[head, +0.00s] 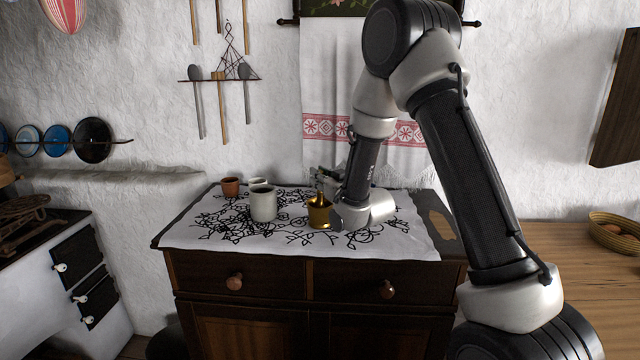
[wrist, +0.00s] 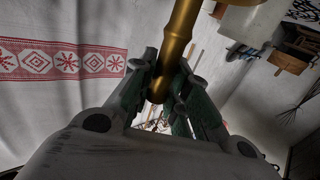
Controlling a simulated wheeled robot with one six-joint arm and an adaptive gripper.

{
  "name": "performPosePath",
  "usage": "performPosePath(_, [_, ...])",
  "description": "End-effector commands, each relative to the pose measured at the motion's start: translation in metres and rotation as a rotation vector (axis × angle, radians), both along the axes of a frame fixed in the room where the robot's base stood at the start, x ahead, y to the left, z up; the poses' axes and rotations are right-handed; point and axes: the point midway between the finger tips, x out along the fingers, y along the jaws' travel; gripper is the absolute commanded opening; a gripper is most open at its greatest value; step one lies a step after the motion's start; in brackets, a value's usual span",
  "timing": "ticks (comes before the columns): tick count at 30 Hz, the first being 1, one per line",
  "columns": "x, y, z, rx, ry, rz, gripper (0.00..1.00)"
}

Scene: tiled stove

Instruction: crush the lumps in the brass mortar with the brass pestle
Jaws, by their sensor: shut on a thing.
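The brass mortar (head: 319,217) stands on the white patterned cloth of the dresser, beside my arm's wrist. My gripper (head: 322,178) is above the mortar and shut on the brass pestle (head: 320,195). The pestle is roughly upright, with its lower end at the mortar's mouth; I cannot tell how deep it reaches. In the wrist view the pestle (wrist: 181,38) shows as a gold rod between the green-grey fingers of my gripper (wrist: 163,92). The lumps and the inside of the mortar are hidden.
A pale grey pot (head: 263,205) stands just left of the mortar, with a brown cup (head: 230,187) and a small pale cup (head: 258,182) behind. The cloth (head: 215,238) is free at its front left.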

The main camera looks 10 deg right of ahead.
Motion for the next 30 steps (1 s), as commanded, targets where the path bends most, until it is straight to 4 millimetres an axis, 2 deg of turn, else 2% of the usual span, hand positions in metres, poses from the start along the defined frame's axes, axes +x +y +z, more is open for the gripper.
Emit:
performPosePath(3, [0.0,0.0,0.007,0.0,-0.001,0.0,0.0])
performPosePath(12, [0.0,0.0,0.006,0.0,0.0,0.0,0.0])
performPosePath(28, [0.0,0.0,-0.022,0.0,0.001,0.0,0.0])
performPosePath(30, [0.0,0.0,-0.021,0.0,-0.001,0.0,0.0])
